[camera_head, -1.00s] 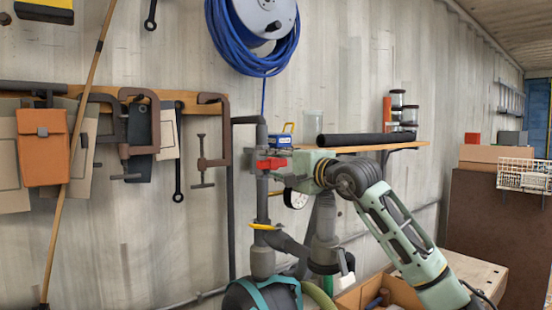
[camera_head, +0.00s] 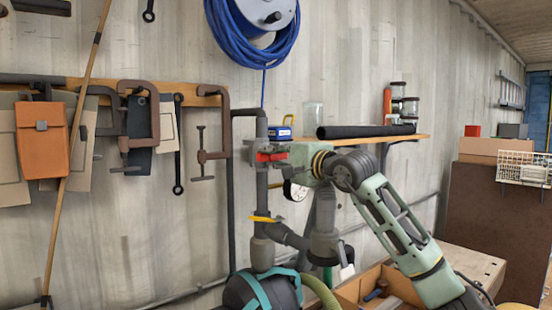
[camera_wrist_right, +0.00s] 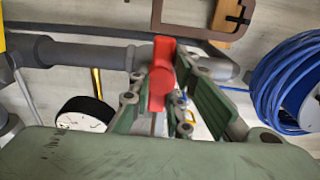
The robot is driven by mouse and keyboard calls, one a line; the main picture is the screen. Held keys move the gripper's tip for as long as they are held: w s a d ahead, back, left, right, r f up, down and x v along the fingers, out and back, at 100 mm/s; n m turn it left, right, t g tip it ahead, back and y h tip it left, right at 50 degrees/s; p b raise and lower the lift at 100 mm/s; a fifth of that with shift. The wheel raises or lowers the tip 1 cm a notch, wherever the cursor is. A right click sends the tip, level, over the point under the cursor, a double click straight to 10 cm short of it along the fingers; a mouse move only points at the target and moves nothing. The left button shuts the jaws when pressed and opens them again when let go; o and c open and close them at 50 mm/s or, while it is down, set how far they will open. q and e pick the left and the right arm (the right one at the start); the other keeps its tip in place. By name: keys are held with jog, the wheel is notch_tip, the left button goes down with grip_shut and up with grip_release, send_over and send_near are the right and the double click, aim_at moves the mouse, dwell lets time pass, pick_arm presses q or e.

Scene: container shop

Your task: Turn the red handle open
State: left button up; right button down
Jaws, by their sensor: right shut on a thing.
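The red handle (camera_head: 268,156) sits on the upper part of a grey vertical pipe (camera_head: 262,195) by the wall. In the head view it lies roughly level. My right gripper (camera_head: 266,152) reaches it from the right, with its fingers around it. In the right wrist view the red handle (camera_wrist_right: 162,72) stands between the two green fingers of my right gripper (camera_wrist_right: 165,85), which is shut on it. The fingers hide part of the handle and its joint with the pipe. My left gripper is not in view.
A yellow lever (camera_head: 262,219) sits lower on the pipe. A round gauge (camera_wrist_right: 85,114) is close beside my right gripper. A wooden shelf (camera_head: 400,140) with jars and a black roll is just behind my right arm. Clamps and a blue hose (camera_head: 225,40) hang on the wall.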

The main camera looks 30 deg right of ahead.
jog(key=shift+f, duration=0.15)
jog(key=m+b, duration=0.1)
jog(key=m, duration=0.2)
jog(key=shift+m+b, duration=0.3)
jog(key=shift+m, duration=0.1)
jog(key=m+b, duration=0.1)
jog(key=m, duration=0.4)
jog(key=shift+f+b, duration=0.1)
jog(key=shift+b, duration=0.25)
jog(key=m+b, duration=0.1)
jog(key=m, duration=0.4)
jog(key=shift+a, duration=0.1)
jog(key=shift+w+m+b, duration=0.1)
jog(key=shift+m+b, duration=0.35)
jog(key=shift+m, duration=1.55)
jog(key=c, duration=2)
grip_release()
jog(key=o, duration=0.4)
jog(key=shift+c, duration=0.2)
jog(key=shift+r, duration=0.2)
